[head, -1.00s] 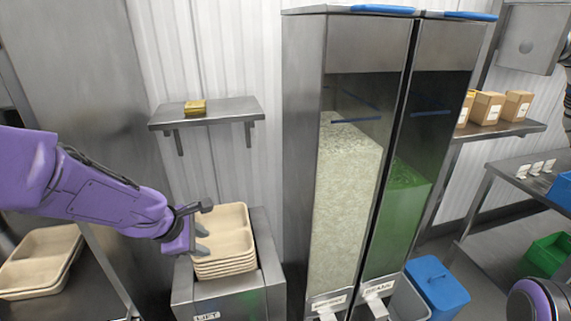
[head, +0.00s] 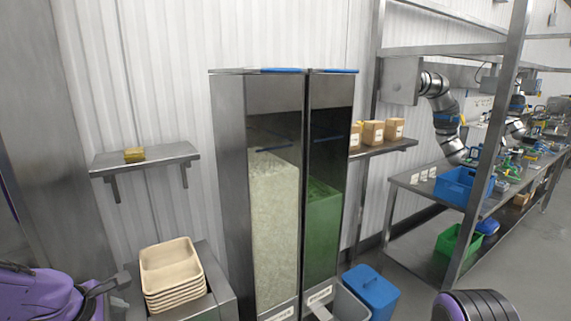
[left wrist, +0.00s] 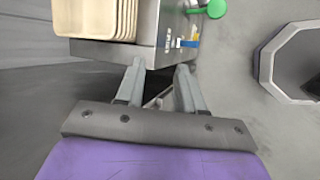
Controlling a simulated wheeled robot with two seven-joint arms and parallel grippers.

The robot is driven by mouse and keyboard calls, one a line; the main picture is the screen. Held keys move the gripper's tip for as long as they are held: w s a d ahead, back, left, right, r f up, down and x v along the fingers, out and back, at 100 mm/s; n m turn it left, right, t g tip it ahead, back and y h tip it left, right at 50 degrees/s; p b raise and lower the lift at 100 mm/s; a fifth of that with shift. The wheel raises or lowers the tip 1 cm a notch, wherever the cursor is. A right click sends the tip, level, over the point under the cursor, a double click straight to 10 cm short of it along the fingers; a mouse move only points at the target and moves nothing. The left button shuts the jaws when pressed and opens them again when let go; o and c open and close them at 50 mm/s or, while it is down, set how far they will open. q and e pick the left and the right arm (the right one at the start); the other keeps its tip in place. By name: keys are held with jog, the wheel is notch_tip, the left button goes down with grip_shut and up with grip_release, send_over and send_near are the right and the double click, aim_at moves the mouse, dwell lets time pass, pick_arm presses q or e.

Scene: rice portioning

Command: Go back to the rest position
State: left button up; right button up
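My left gripper (head: 115,292) is at the lower left of the head view, left of a stack of beige trays (head: 168,256) and apart from it. In the left wrist view its two fingers (left wrist: 160,82) stand apart with nothing between them. The tray stack also shows at the top left of that view (left wrist: 92,18), beyond the fingers. The trays sit on a steel stand (head: 218,285). My right gripper is not in view; a dark, rounded part of my right arm shows at the bottom right.
Two tall dispensers, one with rice (head: 273,225) and one with green beans (head: 322,235), stand at the centre. A blue bin (head: 372,292) is beside them. A wall shelf (head: 145,160) is at the left. A steel bench (head: 420,182) with blue crates is at the right. Open floor lies at far right.

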pick_arm(q)
jog(key=a+f+m+y, duration=0.2)
jog(key=a+m+y, duration=0.1)
jog(key=a+y, duration=0.25)
notch_tip(320, 180, down, 10)
jog(key=s+m+t+y+b, duration=0.1)
jog(key=m+y+b, duration=0.1)
jog(key=m, duration=0.4)
jog(key=s+d+f+m+g+h+b, duration=0.1)
jog(key=s+d+f+m+g, duration=0.1)
jog(key=s+f, duration=1)
jog(key=s+d+f+m+g+h+b, duration=0.1)
jog(key=s+d+f+m+g+h, duration=0.1)
jog(key=s+d+f+m, duration=0.2)
jog(key=s+d+f, duration=0.3)
jog(key=s+f, duration=0.5)
jog(key=shift+d+m+b, duration=0.2)
jog(key=shift+m+b, duration=0.1)
jog(key=shift+m, duration=0.1)
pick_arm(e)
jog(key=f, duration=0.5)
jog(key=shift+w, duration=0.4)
